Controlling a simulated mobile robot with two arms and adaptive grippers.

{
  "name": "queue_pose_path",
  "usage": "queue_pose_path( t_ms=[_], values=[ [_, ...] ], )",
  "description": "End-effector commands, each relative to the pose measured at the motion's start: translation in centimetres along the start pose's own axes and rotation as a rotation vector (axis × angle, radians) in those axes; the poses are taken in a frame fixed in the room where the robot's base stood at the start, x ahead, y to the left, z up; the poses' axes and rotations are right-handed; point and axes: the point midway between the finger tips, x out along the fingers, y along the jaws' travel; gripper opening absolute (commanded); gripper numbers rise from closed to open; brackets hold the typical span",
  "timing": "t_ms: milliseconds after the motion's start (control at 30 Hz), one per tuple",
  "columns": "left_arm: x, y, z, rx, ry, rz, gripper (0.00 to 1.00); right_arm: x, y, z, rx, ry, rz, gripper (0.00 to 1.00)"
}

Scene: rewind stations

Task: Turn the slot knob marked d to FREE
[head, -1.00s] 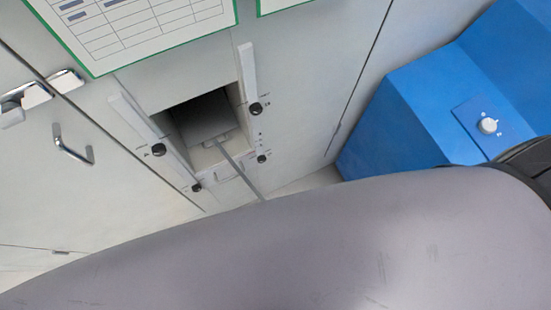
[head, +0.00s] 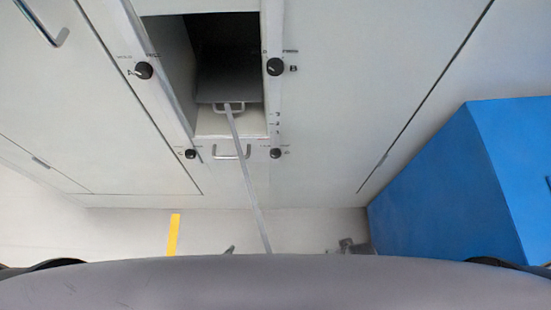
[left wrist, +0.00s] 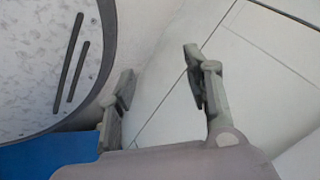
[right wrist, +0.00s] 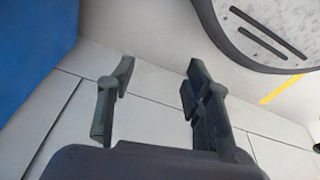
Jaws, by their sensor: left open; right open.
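The slot knob marked d is a small black round knob (head: 276,153) at the lower right of the open slot in the head view. Its fine print and pointer are too small to read. My left gripper (left wrist: 158,88) is open and empty in the left wrist view. My right gripper (right wrist: 155,85) is open and empty in the right wrist view. Neither gripper touches the knob.
Similar knobs A (head: 143,70), B (head: 275,67) and C (head: 190,153) flank the slot. A thin grey rod (head: 247,177) slants down from the slot, left of knob d. A blue cabinet (head: 450,180) stands at the right. A yellow strip (head: 173,235) marks the floor.

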Motion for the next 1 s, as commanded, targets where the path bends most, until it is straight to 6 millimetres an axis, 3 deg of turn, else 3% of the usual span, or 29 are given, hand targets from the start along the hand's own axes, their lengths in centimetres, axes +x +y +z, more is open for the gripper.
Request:
queue_pose_path(
  t_ms=[33, 167, 300, 400, 500, 633, 767, 1000],
  values=[
    [2.5, 1.1, -2.1, 0.035, 0.076, -0.064, 0.46, 2.5, 0.0, -1.1, 0.003, 0.022, 0.001, 0.46],
    [1.5, 1.0, -9.0, 0.067, 0.287, -0.251, 0.46, 2.2, 0.1, -3.7, 0.009, 0.054, 0.005, 0.46],
    [-3.6, -0.4, -15.3, 0.015, 0.517, -0.443, 0.46, -0.4, 0.3, -5.1, 0.014, 0.083, 0.010, 0.46],
    [-8.2, -1.7, -18.1, -0.047, 0.652, -0.548, 0.46, -2.8, 0.5, -5.4, 0.017, 0.097, 0.013, 0.46],
    [-11.9, -2.9, -19.6, -0.101, 0.747, -0.621, 0.46, -4.9, 0.5, -5.4, 0.018, 0.108, 0.015, 0.46],
    [-14.7, -4.0, -20.5, -0.139, 0.807, -0.669, 0.46, -6.4, 0.6, -5.4, 0.019, 0.112, 0.016, 0.46],
    [-14.9, -4.8, -21.3, -0.148, 0.821, -0.681, 0.46, -6.6, 0.6, -5.4, 0.019, 0.110, 0.016, 0.46],
    [-12.7, -7.7, -24.2, -0.148, 0.819, -0.681, 0.46, -5.1, 0.5, -5.4, 0.018, 0.101, 0.014, 0.46]
  ],
)
